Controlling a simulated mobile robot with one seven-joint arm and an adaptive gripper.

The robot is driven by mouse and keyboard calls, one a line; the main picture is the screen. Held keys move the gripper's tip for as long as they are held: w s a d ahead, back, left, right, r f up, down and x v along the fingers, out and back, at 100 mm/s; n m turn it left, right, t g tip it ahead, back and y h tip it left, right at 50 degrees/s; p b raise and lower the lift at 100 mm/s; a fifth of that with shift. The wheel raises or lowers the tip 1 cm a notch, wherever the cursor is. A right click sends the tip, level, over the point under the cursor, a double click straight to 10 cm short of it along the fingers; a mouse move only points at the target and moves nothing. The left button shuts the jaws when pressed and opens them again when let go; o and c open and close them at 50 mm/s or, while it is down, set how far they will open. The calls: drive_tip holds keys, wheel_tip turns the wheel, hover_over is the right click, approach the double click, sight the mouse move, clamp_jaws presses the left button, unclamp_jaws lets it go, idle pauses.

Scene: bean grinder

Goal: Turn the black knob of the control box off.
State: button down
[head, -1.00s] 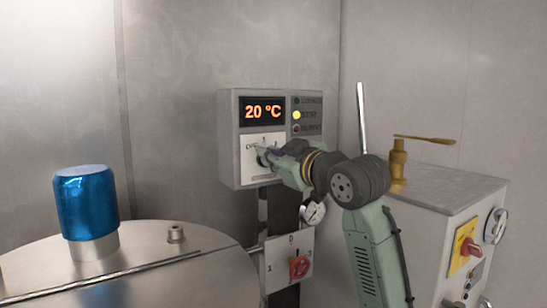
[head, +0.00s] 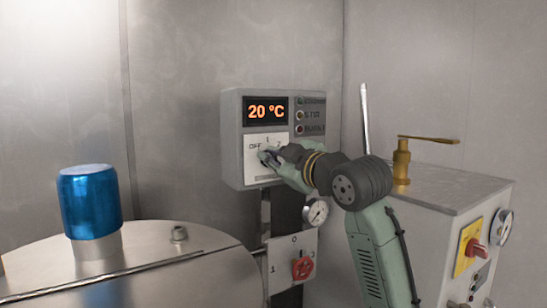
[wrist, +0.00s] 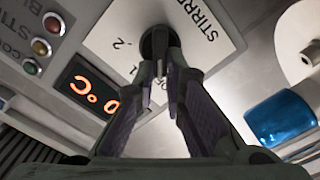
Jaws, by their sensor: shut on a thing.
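The control box (head: 232,140) hangs on the metal wall in the middle of the head view. Its display (head: 265,111) reads 20 °C. The white dial plate (head: 256,141) below carries OFF, 1 and 2. The black knob (wrist: 153,38) shows at the fingertips in the wrist view; its pointer direction is hidden. My gripper (head: 270,156) reaches the dial from the right, and in the wrist view (wrist: 167,62) its two fingers close on the knob. The three lamps beside the display, including the middle one (head: 300,115), look unlit.
A red rotary switch (head: 303,268) on a plate and a round gauge (head: 316,212) sit below the box. A steel vessel with a blue cap (head: 90,200) stands left. A grey cabinet (head: 450,190) with a brass lever (head: 403,160) stands right.

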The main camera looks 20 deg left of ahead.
drive_tip(key=c, duration=1.7)
unclamp_jaws()
drive_tip(key=shift+o, duration=0.2)
drive_tip(key=v, duration=1.2)
drive_tip(key=shift+s, duration=0.1)
